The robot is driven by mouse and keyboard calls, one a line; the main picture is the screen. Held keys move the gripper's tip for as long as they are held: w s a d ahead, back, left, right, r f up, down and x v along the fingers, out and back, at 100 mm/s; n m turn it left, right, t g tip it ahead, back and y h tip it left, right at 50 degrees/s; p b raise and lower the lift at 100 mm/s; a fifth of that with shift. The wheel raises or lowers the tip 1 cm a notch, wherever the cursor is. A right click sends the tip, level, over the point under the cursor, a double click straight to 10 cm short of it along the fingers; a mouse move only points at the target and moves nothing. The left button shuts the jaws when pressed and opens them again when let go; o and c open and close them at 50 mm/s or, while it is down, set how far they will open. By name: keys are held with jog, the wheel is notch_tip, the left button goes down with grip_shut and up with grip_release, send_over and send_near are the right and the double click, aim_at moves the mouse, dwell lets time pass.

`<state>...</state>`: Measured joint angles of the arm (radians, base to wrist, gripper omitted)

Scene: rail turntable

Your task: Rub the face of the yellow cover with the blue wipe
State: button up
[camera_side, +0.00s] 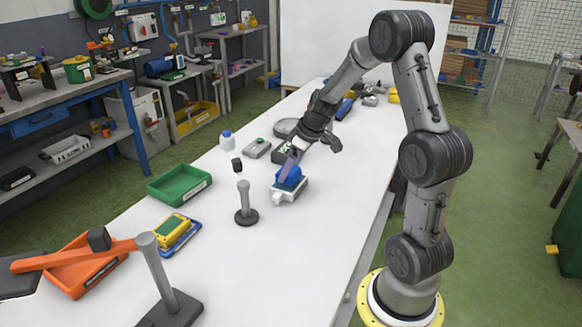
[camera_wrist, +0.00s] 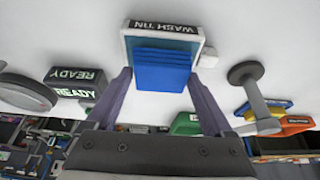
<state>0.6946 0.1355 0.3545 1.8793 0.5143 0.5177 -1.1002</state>
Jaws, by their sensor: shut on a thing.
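The blue wipe (camera_side: 289,176) is a folded block between the two purple fingers of my gripper (camera_side: 291,161). The wrist view also shows the wipe (camera_wrist: 161,72) with a finger of my gripper (camera_wrist: 160,82) at each side. My gripper is shut on it. The wipe is at the white wash tin (camera_side: 291,194), whose label also shows in the wrist view (camera_wrist: 165,25). I cannot tell whether the wipe touches the tin's bottom. The yellow cover (camera_side: 170,229) lies on a blue-edged base at the table's left, well away from my gripper.
A grey post (camera_side: 246,205) stands between the tin and the yellow cover. A green tray (camera_side: 180,186), an orange tray (camera_side: 82,277) and a larger front post (camera_side: 160,275) are on the left. A dark READY box (camera_wrist: 75,82) is near the tin. The table's right front is clear.

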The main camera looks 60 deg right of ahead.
jog(key=shift+f, duration=0.65)
dwell(1.1)
jog(key=shift+r, duration=0.15)
jog(key=shift+r, duration=3.4)
jog(key=shift+r, duration=0.1)
